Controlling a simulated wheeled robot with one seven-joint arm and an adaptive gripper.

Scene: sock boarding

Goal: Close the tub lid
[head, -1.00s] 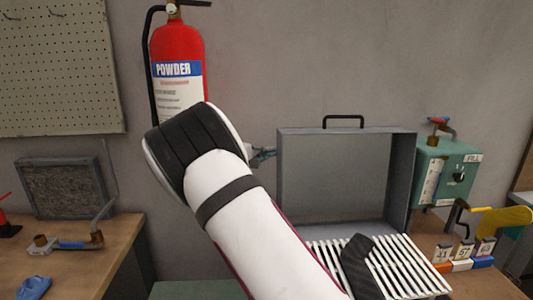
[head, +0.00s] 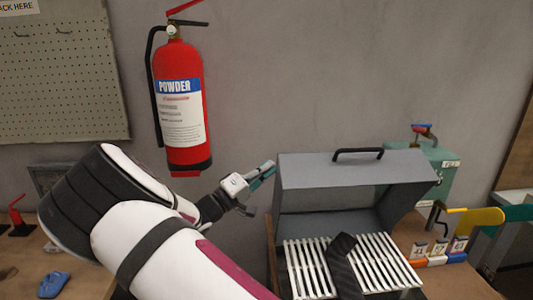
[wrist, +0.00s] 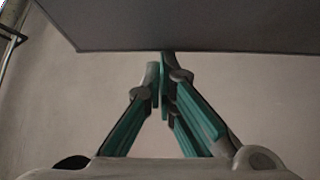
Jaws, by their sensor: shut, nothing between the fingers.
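The grey tub lid (head: 350,178), with a black handle (head: 357,155) on top, is tilted forward over the back of the tub and stands partly open. Under it the tub shows white slats (head: 305,265) with a dark sock-like piece (head: 343,262) lying across them. My gripper (head: 268,168) is shut and empty beside the lid's upper left edge; I cannot tell whether it touches the lid. In the wrist view my fingertips (wrist: 162,65) are together, just below the edge of a dark panel (wrist: 180,25) that looks like the lid.
A red fire extinguisher (head: 180,105) hangs on the wall behind my arm. A green box (head: 438,165) stands behind the lid at right. Numbered tags (head: 438,247) and a yellow lever (head: 478,219) are to the tub's right. A blue item (head: 54,285) lies on the left bench.

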